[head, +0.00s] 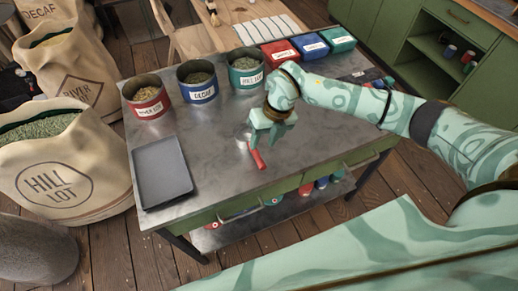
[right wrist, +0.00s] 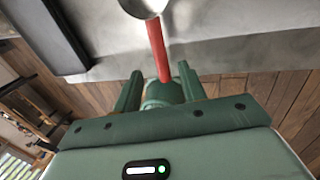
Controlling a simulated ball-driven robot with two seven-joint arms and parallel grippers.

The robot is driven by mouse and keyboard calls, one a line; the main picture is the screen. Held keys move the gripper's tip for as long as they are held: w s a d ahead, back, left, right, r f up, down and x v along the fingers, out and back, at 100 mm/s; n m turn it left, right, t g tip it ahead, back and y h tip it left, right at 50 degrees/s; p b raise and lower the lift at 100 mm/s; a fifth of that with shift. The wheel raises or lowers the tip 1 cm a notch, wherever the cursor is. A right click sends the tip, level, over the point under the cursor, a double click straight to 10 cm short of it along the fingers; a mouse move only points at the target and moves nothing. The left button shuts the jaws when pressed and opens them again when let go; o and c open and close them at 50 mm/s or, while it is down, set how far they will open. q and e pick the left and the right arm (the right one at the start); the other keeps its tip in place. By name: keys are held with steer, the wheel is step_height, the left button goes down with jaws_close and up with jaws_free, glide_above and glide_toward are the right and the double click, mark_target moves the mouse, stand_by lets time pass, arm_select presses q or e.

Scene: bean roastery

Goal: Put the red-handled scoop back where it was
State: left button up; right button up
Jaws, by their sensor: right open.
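The red-handled scoop lies on the metal worktop; its red handle (head: 257,158) points toward the front edge. Its metal bowl is mostly hidden behind my right gripper in the head view, and shows cut off at the top of the right wrist view (right wrist: 146,6). My right gripper (head: 264,139) is open above the scoop. In the right wrist view the handle (right wrist: 157,48) runs down toward the gap between the two fingers; I cannot tell how far above it they are. My left gripper is not in view.
A dark grey tray (head: 161,172) lies on the left of the worktop (head: 215,165). Red (head: 147,97), blue (head: 198,82) and green (head: 246,68) bean tins stand behind. Red, blue and green boxes (head: 310,45) line the back right. Bean sacks (head: 60,185) stand left. The front centre is clear.

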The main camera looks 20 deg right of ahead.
steer(key=v, duration=0.5)
